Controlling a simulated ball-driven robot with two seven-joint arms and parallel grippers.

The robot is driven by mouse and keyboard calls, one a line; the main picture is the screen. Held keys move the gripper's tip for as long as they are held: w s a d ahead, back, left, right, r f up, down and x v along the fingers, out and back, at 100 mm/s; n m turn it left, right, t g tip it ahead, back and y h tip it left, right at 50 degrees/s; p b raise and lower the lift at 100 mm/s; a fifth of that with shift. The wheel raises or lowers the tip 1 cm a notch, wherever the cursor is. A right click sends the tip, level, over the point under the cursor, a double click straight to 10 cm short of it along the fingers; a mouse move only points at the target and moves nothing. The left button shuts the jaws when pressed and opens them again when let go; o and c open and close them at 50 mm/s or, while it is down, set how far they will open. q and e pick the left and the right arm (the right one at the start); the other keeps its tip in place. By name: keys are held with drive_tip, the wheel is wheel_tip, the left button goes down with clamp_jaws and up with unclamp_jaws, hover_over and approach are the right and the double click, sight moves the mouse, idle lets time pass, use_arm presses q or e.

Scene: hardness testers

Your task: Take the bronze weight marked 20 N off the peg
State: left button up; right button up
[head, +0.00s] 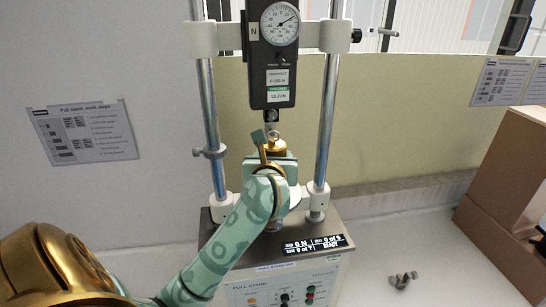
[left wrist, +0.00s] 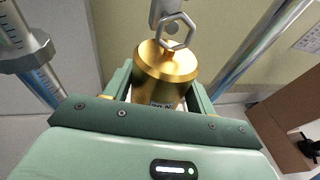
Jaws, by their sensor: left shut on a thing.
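The bronze weight (left wrist: 166,72) is a shiny gold cylinder with a hexagonal metal eye (left wrist: 176,31) on top. A small label low on its front is partly hidden and I cannot read it fully. My left gripper (left wrist: 163,95) is shut on the weight, one finger on each side, and holds it upright. In the head view my left gripper (head: 273,160) is below the gauge, and only the gold top of the weight shows. A metal hook (head: 271,117) hangs under the gauge, just above the weight; I cannot tell whether the eye touches it. I cannot make out a peg.
The pull stand has two steel columns (head: 329,130), a black force gauge with a round dial (head: 280,24), and a base with a display (head: 315,243) reading 0 N. A small metal part (head: 403,280) lies on the bench. A brown box (head: 510,190) stands right.

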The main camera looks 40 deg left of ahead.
use_arm(q)
drive_tip(key=shift+s+d+r+p, duration=0.15)
drive_tip(key=shift+s+d, duration=0.2)
drive_tip(key=shift+d, duration=0.1)
drive_tip(key=shift+s+d+r+p, duration=0.1)
drive_tip(key=shift+s+d+p, duration=0.05)
drive_tip(key=shift+s+d, duration=0.25)
idle(0.7)
drive_tip(key=shift+s+d+p, duration=0.3)
drive_tip(key=shift+s+d, duration=0.55)
drive_tip(key=shift+d, duration=0.25)
drive_tip(key=shift+s+d+p, duration=0.25)
drive_tip(key=shift+s+d, duration=0.6)
drive_tip(key=shift+d, duration=0.25)
drive_tip(key=shift+f, duration=0.1)
